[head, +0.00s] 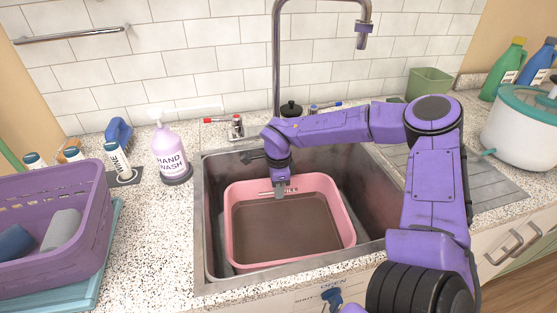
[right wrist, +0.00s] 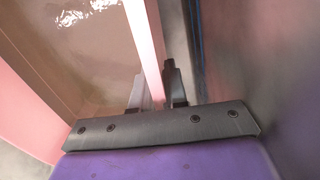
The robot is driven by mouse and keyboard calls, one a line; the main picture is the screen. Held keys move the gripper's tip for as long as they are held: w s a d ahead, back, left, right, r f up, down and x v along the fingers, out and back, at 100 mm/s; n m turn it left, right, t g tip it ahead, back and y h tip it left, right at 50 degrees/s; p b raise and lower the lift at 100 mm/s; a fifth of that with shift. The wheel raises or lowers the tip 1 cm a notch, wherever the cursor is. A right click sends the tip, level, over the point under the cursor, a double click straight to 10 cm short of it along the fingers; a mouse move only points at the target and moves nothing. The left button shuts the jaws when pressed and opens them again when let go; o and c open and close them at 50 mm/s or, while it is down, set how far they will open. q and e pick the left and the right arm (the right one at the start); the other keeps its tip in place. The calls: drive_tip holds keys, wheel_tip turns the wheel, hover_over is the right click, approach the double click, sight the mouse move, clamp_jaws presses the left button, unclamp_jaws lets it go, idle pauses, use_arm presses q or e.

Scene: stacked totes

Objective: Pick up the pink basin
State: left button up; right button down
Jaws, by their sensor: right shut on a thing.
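The pink basin (head: 318,184) sits in the metal sink, with brown water in it. My right gripper (head: 279,190) reaches down to the basin's far wall. In the right wrist view, the fingers of my right gripper (right wrist: 157,90) stand on either side of the pink basin wall (right wrist: 145,40), shut on it. The basin looks level and low in the sink; whether its base touches the sink floor is hidden. My left gripper is not in view.
The sink (head: 205,235) walls surround the basin closely. A tall faucet (head: 276,60) rises behind it. A hand wash bottle (head: 169,153) and a purple basket (head: 60,262) stand left. A white pot (head: 522,130) and a green tub (head: 430,83) stand right.

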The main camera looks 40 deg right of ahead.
wheel_tip(320, 180, up, 13)
drive_tip(key=shift+r, duration=0.2)
idle(0.7)
